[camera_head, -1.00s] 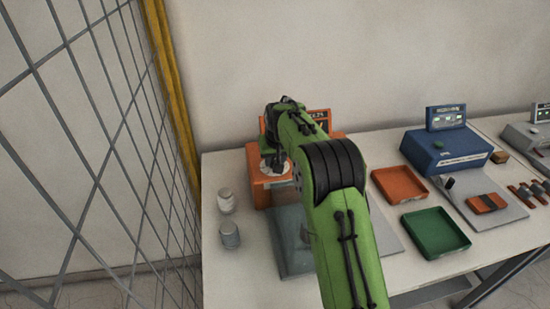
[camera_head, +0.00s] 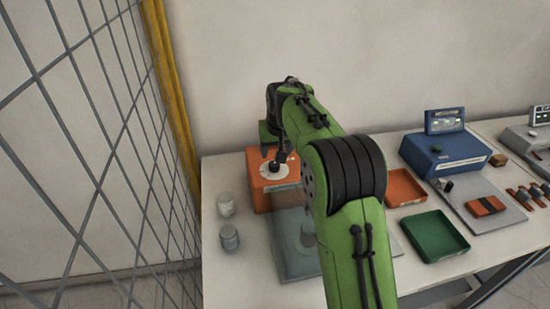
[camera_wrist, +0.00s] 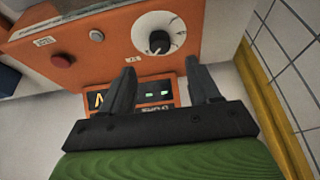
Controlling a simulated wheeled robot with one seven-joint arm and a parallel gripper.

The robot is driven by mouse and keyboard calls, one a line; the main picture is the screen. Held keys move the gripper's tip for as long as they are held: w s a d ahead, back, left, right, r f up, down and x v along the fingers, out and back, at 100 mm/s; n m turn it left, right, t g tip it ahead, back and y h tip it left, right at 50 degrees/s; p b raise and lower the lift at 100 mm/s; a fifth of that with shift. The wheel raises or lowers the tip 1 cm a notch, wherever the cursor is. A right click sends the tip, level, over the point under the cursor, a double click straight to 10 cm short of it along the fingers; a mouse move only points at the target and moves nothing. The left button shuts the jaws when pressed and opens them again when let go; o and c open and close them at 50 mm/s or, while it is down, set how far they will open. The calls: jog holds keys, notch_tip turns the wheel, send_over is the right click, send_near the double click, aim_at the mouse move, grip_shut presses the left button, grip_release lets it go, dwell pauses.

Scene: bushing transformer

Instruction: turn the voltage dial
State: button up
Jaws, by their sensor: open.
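The orange transformer box (camera_head: 262,197) stands at the left end of the table. On its top is the voltage dial, a white disc (camera_head: 268,174) with a black knob (camera_head: 275,167). The wrist view shows the disc (camera_wrist: 176,24) and the black knob (camera_wrist: 158,42) close up, beyond the fingertips, with a pointer mark on the knob. My gripper (camera_head: 273,153) is above the dial; its two dark fingers (camera_wrist: 160,70) are apart with nothing between them. In the wrist view, a display panel (camera_wrist: 140,98) on the box shows partly behind the fingers.
A red button (camera_wrist: 61,61) and a pale button (camera_wrist: 97,35) sit beside the dial. Two jars (camera_head: 226,205) stand left of the box. A grey translucent pad (camera_head: 290,262) lies in front. Orange (camera_head: 405,188) and green (camera_head: 436,236) trays lie right. A wire fence (camera_head: 90,150) borders the left.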

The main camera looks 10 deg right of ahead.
jog(key=v, duration=0.8)
jog(key=shift+p, duration=0.4)
jog(key=shift+w+f, duration=0.1)
jog(key=s+r, duration=0.2)
jog(key=s, duration=0.8)
jog(key=s+r, duration=0.3)
jog(key=s, duration=0.7)
jog(key=s+f, duration=0.3)
jog(key=s, duration=0.4)
jog(key=s+d+f+t, duration=0.1)
jog(key=s+f, duration=0.3)
jog(key=s, duration=0.4)
jog(key=shift+s+f, duration=0.25)
jog(key=shift+f, duration=0.1)
jog(key=shift+c, duration=0.2)
